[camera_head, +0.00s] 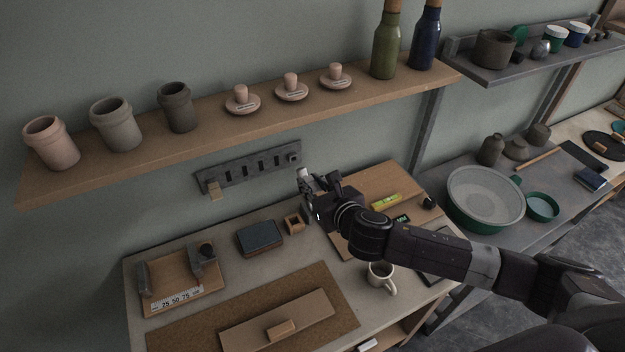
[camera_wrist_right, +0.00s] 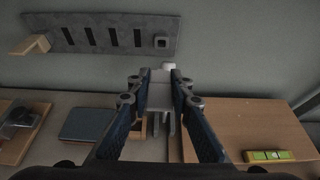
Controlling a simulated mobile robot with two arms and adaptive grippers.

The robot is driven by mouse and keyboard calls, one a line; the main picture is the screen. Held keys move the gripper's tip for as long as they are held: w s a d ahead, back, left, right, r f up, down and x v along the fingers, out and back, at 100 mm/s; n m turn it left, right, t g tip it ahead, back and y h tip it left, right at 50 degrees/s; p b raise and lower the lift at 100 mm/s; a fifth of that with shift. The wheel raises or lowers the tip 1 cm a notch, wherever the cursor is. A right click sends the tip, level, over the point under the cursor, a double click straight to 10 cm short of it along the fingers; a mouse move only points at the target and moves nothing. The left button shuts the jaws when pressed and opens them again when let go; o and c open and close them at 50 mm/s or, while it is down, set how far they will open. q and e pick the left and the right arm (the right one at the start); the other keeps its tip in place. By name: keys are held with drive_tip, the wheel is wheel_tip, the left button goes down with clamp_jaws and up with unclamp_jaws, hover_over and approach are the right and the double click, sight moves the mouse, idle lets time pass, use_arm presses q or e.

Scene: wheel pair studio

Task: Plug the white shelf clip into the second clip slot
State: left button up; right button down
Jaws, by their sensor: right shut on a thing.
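The slotted dark grey strip (camera_head: 248,168) is fixed to the wall below the wooden shelf; it also shows at the top of the right wrist view (camera_wrist_right: 125,20). It has several dark upright slots. A wooden piece (camera_wrist_right: 30,45) sticks out at its left end and a small square grey fitting (camera_wrist_right: 160,42) at its right end. My right gripper (camera_head: 311,184) is shut on the white shelf clip (camera_wrist_right: 160,94), in front of and below the strip's right end, apart from it. The fingers partly hide the clip. My left gripper is not in view.
Below lie a dark blue box (camera_head: 260,238), a small wooden holder (camera_head: 294,223), a wooden board (camera_head: 384,180) with a yellow-green level (camera_head: 386,202), and a mug (camera_head: 380,277). The wooden shelf (camera_head: 215,120) with cups and bottles overhangs the strip.

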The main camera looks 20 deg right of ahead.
drive_tip(key=shift+s+r, duration=0.1)
drive_tip(key=shift+p, duration=0.4)
drive_tip(key=shift+w, duration=0.25)
drive_tip(key=w, duration=0.2)
drive_tip(key=w+a, duration=0.1)
drive_tip(key=w, duration=0.2)
drive_tip(key=shift+p, duration=0.3)
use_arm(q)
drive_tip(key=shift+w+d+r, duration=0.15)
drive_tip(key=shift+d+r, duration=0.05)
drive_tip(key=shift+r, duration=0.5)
use_arm(e)
drive_tip(key=shift+w, duration=0.15)
